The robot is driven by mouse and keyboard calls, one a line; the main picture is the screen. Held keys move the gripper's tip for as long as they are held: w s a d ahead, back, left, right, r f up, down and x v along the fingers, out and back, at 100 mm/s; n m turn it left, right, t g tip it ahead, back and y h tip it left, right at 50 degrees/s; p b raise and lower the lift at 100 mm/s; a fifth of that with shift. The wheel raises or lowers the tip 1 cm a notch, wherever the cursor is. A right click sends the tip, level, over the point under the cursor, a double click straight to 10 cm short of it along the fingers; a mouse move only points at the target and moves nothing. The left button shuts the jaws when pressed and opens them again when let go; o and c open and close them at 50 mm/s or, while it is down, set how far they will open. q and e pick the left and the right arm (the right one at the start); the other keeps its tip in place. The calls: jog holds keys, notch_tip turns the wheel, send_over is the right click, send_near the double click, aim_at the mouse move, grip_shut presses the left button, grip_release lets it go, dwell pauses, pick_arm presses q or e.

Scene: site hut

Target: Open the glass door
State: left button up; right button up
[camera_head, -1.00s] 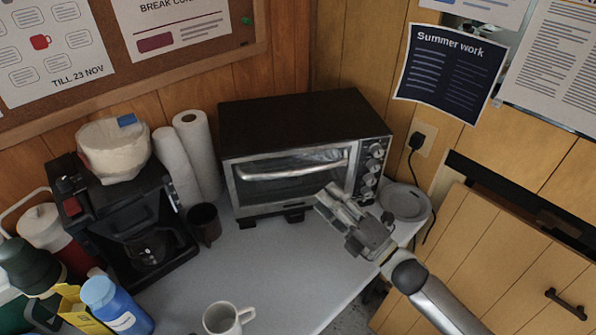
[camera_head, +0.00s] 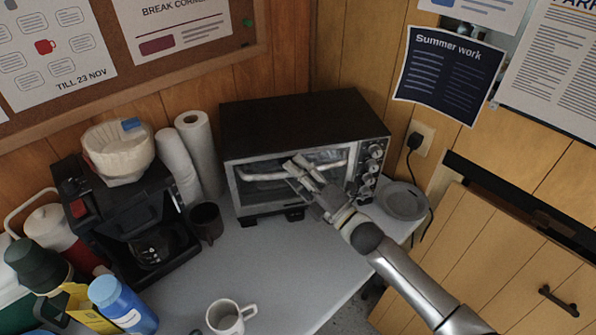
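The glass door (camera_head: 262,185) is the front of a black and silver toaster oven (camera_head: 300,118) on the grey table. It looks closed. A metal handle bar (camera_head: 262,176) runs across its upper part. My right gripper (camera_head: 296,168) is in front of the door, at the middle of the handle. Its two fingers are apart, and they hide a piece of the bar. I cannot tell whether they touch it. My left gripper is out of view.
Control knobs (camera_head: 368,168) line the oven's right side, with a grey plate (camera_head: 402,200) beside it. A dark cup (camera_head: 206,222) and paper rolls (camera_head: 188,155) stand left. A white mug (camera_head: 226,317) is at the front. The table before the door is clear.

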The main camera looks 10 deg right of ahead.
jog(key=shift+c, duration=0.4)
grip_shut()
jog(key=shift+s+f+b, duration=0.2)
jog(key=shift+b, duration=0.25)
pick_arm(q)
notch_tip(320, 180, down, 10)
jog(key=b, duration=0.9)
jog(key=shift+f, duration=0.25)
pick_arm(e)
jog(key=s+d+f+n+t+y, duration=0.1)
jog(key=s+f+n+y, duration=0.1)
jog(key=s+f, duration=0.3)
jog(key=shift+s+d+f, duration=0.15)
jog(key=shift+s, duration=2)
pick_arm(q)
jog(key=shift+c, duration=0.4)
